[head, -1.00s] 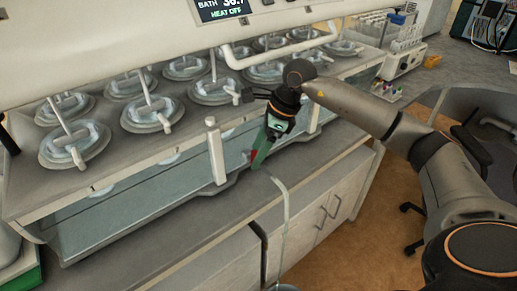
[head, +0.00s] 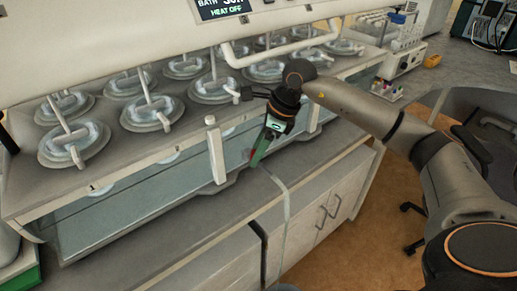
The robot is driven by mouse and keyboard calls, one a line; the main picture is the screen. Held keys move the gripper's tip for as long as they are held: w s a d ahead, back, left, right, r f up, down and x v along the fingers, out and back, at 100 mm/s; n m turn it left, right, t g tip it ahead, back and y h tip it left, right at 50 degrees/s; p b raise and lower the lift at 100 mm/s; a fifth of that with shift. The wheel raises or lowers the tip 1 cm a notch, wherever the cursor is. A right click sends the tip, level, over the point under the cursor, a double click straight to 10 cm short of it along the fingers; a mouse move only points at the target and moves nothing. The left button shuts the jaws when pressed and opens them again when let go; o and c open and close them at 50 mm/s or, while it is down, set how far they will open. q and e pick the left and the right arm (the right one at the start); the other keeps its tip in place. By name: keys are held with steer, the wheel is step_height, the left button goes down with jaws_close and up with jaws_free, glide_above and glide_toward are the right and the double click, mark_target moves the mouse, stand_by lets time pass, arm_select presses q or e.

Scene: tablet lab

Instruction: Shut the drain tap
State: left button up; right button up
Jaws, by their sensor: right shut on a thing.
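The drain tap shows as a small red part (head: 247,155) low on the front of the water bath (head: 130,205), mostly hidden by my right gripper. My right gripper (head: 254,162) reaches down to it from the upper right, its green fingers shut on the tap's handle. The exact angle of the handle cannot be told. A pale drain hose (head: 281,187) runs from beside the tap over the bench edge and down. My left gripper is not in view.
The bath's top holds several lidded vessels (head: 151,113) with stirrer shafts. The bench front has cabinet doors (head: 310,225). A chair (head: 480,150) stands at the right on open floor.

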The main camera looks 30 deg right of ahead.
steer(key=m, duration=0.2)
steer(key=m+t+h+b, duration=0.1)
steer(key=m, duration=0.1)
steer(key=a+m, duration=0.1)
steer(key=shift+w+m+t+h+b, duration=0.15)
steer(key=shift+m+t+h+b, duration=0.15)
steer(key=shift+m+h+b, duration=0.1)
steer(key=shift+w+a+m+h+b, duration=0.15)
steer(key=shift+m+h+b, duration=0.4)
steer(key=shift+m, duration=0.95)
steer(key=o, duration=1.4)
